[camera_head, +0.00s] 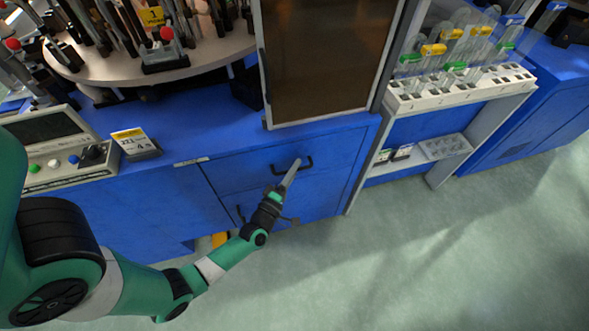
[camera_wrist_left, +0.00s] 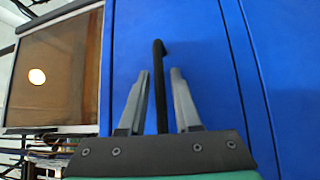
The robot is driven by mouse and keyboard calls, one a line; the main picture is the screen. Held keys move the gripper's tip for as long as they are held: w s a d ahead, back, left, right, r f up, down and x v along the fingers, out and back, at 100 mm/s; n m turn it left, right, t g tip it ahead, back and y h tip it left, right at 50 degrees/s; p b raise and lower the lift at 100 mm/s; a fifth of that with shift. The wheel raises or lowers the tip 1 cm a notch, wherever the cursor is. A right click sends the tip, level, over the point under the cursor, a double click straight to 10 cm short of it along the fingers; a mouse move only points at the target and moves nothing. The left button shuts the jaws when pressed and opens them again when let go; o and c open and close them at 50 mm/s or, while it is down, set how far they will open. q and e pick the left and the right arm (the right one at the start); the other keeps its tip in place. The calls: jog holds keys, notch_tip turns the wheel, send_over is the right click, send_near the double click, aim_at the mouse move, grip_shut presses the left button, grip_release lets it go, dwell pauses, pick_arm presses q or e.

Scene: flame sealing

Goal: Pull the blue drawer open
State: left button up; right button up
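The blue drawer (camera_head: 335,147) is in the upper front of the blue cabinet in the head view, and its front looks flush with the cabinet. Its black bar handle (camera_head: 308,162) also shows in the left wrist view (camera_wrist_left: 160,48). My left gripper (camera_head: 294,167) is at the handle. In the left wrist view the two grey fingers of this gripper (camera_wrist_left: 162,76) are apart, with the handle bar between them. Narrow gaps show on both sides of the bar, so the fingers do not look clamped on it. My right gripper is in neither view.
A second dark handle (camera_head: 240,214) is on the cabinet front below. A framed brown-tinted window (camera_head: 325,55) stands above the drawer. A white rack of tubes (camera_head: 460,88) is at the right. The green floor (camera_head: 420,250) before the cabinet is clear.

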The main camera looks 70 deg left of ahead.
pick_arm(q)
grip_shut()
dwell(1.2)
